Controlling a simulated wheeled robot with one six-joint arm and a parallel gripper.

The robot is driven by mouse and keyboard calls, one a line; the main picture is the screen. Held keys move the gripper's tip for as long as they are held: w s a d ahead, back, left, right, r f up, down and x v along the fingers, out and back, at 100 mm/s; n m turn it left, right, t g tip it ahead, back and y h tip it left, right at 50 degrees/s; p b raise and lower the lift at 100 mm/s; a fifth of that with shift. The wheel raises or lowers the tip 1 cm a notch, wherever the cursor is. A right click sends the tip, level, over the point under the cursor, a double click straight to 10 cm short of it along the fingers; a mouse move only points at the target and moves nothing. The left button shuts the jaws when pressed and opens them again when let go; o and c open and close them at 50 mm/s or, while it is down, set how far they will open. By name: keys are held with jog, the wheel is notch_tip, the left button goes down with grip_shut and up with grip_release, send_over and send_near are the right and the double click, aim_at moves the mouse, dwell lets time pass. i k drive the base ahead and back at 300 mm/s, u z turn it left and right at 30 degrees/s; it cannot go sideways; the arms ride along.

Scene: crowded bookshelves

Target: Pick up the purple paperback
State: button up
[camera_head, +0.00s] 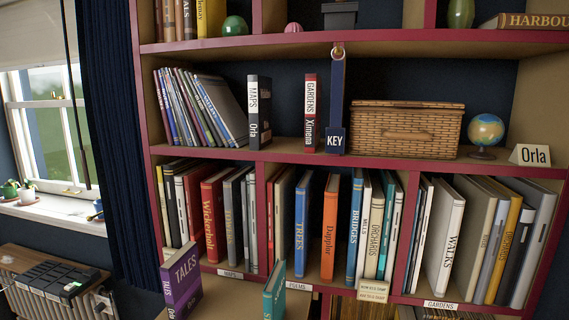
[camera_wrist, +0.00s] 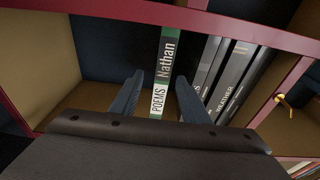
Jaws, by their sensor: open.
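A purple book (camera_head: 182,284) with "TALES" on a pale band stands upright at the lower left of the head view, its lower end cut off by the frame. It does not show in the wrist view. My gripper (camera_wrist: 159,76) is open in the wrist view, its two dark fingers apart. A green book (camera_wrist: 163,75) marked "POEMS Nathan" stands upright in a shelf compartment, lined up between the fingers. I cannot tell whether the fingers reach around it. My gripper does not show in the head view.
A teal book (camera_head: 274,292) stands right of the purple one. Crowded shelves rise behind, with a wicker basket (camera_head: 404,130), a globe (camera_head: 486,130) and a hanging KEY tag (camera_head: 336,140). Grey books (camera_wrist: 222,80) stand close right of the green book; space at its left is clear.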

aim_at(180, 275)
jog(key=k, duration=0.95)
